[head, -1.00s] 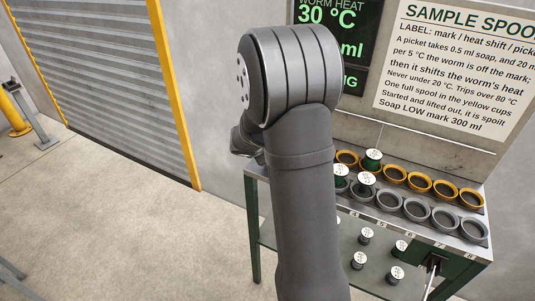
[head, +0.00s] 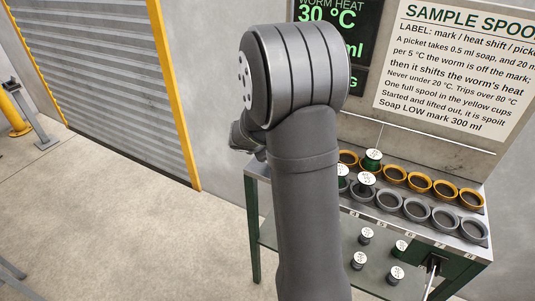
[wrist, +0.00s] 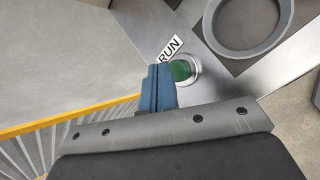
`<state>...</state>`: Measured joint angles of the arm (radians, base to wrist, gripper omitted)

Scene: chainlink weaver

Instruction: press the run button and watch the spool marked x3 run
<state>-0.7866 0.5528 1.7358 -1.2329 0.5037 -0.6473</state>
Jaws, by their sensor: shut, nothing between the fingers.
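In the wrist view, the green run button (wrist: 181,70) sits in a silver ring beside a white RUN label (wrist: 170,50). My gripper (wrist: 159,72) shows there as blue fingers shut together, empty. The fingertips are right next to the button's left side and overlap its ring in the picture; I cannot tell whether they touch it. In the head view my own arm hides the button and the fingers. A green spool (head: 372,158) stands in a yellow cup, and another spool (head: 366,180) stands among the grey cups. Their marks are too small to read.
A screen (head: 335,28) reads worm heat 30 °C. The sample spool sign (head: 455,70) is beside it. Rows of yellow cups (head: 419,182) and grey cups (head: 415,209) line the bench. Several spools (head: 359,260) stand on the lower shelf. A lever (head: 433,265) sticks out at the front right.

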